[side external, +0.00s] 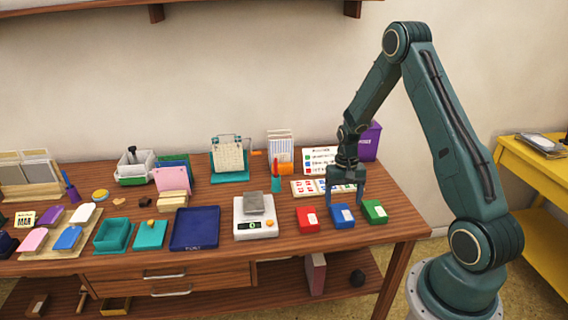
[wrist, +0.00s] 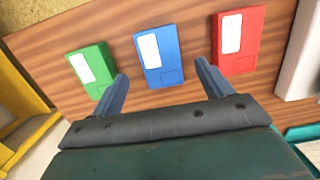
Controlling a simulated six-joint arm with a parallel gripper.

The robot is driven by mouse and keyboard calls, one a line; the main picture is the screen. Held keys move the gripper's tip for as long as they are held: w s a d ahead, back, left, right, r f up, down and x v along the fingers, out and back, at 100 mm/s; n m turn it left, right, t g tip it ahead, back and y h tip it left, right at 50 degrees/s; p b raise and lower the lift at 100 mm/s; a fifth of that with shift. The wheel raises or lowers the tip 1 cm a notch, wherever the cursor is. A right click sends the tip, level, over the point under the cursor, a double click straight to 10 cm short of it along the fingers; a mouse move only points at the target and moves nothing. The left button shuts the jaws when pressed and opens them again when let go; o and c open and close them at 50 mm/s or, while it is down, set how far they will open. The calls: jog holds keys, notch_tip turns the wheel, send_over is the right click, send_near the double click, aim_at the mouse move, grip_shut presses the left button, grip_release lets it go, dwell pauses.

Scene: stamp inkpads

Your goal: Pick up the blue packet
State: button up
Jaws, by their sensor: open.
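The blue packet (side external: 342,217) lies flat on the wooden table, between a red packet (side external: 307,218) on its left and a green packet (side external: 374,211) on its right. My gripper (side external: 345,199) is open and empty above and just behind the blue packet in the side view. In the wrist view, the blue packet (wrist: 160,57) with its white label lies beyond and between my open fingertips (wrist: 160,70), with no contact visible. The green packet (wrist: 91,68) and red packet (wrist: 238,40) flank it there, outside my fingers.
A scale (side external: 254,222) with a grey block on it stands left of the red packet. A card with printed marks (side external: 306,188) lies behind the packets, and a purple bin (side external: 370,142) stands farther back. The table's front right edge is close to the green packet.

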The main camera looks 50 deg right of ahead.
aim_at(342, 212)
jog(key=shift+s+a+f, duration=0.1)
jog(key=shift+a+f, duration=0.1)
jog(key=shift+f, duration=1.8)
jog(key=c, duration=1.1)
jog(key=shift+r, duration=0.15)
notch_tip(342, 212, up, 20)
jog(key=shift+f, duration=0.15)
